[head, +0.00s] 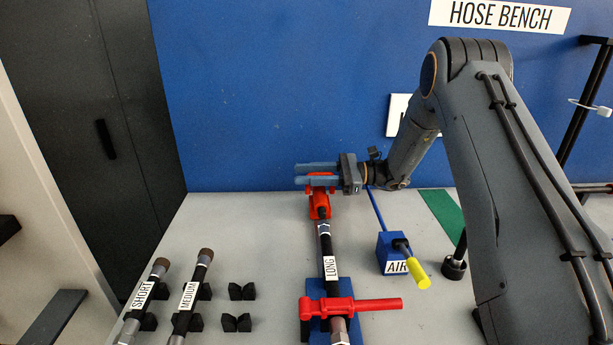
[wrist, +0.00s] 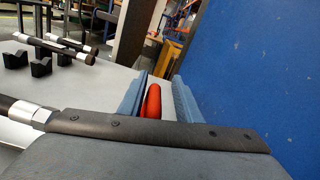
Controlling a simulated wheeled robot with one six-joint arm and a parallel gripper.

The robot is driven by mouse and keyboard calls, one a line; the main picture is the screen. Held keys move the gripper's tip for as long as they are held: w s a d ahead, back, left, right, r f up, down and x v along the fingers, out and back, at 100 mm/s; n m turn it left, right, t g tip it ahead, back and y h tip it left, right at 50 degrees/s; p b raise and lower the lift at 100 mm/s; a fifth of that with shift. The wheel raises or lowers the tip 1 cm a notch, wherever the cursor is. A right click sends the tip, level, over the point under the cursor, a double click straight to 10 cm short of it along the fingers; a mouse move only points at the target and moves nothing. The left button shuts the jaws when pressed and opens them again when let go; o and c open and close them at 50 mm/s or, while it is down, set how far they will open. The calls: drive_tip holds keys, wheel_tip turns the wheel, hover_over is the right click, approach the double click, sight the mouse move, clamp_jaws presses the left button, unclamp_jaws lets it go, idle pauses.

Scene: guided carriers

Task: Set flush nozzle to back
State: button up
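A red fitting (head: 319,207), probably the flush nozzle, sits at the far end of the LONG hose (head: 327,247); no label on it is visible. Its upper part rises to my gripper (head: 316,173), which reaches in from the right with its fingers pointing left. In the wrist view my gripper (wrist: 160,98) has its two blue-grey fingers apart, with a red part (wrist: 153,101) between them. The red part is close to the left finger, and a gap shows to the right finger. Whether it touches the left finger is unclear.
A red clamp handle (head: 352,305) crosses the hose on a blue base. The AIR block (head: 391,247) with a yellow-tipped lever (head: 418,275) stands right. SHORT (head: 147,288) and MEDIUM (head: 191,292) hoses lie left in black cradles. A blue wall (head: 270,100) rises close behind my gripper.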

drive_tip(key=d+b, duration=0.3)
drive_tip(key=d, duration=0.5)
